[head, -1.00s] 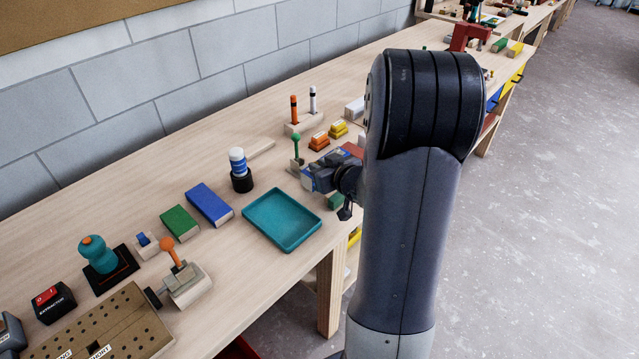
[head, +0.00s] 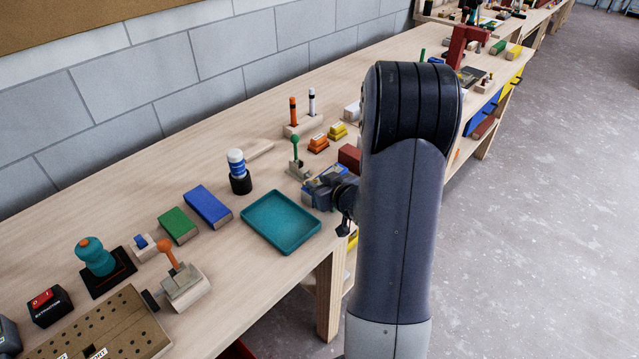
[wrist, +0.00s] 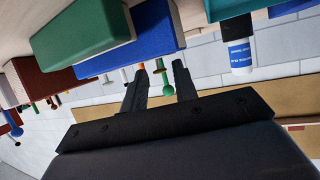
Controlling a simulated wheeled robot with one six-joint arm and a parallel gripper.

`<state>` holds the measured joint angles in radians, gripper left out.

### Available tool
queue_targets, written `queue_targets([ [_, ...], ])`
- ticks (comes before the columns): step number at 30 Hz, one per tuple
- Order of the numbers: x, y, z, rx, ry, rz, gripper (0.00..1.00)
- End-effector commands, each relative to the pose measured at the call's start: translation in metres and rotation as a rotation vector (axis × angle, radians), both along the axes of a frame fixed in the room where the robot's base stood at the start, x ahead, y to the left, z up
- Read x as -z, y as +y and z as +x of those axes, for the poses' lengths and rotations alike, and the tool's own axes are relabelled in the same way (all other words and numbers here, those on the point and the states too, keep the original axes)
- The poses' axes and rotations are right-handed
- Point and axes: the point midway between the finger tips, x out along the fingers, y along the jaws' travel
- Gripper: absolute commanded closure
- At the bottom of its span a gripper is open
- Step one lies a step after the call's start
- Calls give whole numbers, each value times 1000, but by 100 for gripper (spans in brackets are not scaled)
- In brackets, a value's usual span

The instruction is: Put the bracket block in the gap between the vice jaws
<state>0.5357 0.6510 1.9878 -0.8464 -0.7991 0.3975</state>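My gripper (wrist: 160,67) shows in the wrist view with its two dark fingers apart and nothing between the tips; a green-knobbed lever stands behind that space. In the head view my gripper (head: 338,190) is low over the bench's front edge, right of the teal tray, partly hidden by my arm. In the wrist view a green block (wrist: 80,35), a blue block (wrist: 145,38) and a dark red block (wrist: 42,82) lie beyond the fingers. The red block (head: 350,157) also shows in the head view. I cannot tell which piece is the bracket block, and I cannot make out the vice jaws.
The teal tray (head: 281,222) lies left of my gripper. Further left are a blue block (head: 208,206), a green block (head: 178,225) and an orange-knobbed fixture (head: 184,285). A blue-and-white bottle (head: 238,172) and the green-knobbed lever (head: 296,160) stand behind the tray.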

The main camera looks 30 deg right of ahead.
Motion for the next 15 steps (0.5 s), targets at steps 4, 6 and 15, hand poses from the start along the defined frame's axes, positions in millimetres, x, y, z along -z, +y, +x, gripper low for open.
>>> queue_targets([
  [4, 0, 0, 0, 0, 0, 0, 64],
  [6, 0, 0, 0, 0, 0, 0, 64],
  [15, -7, -2, -12, 3, -1, 0, 64],
])
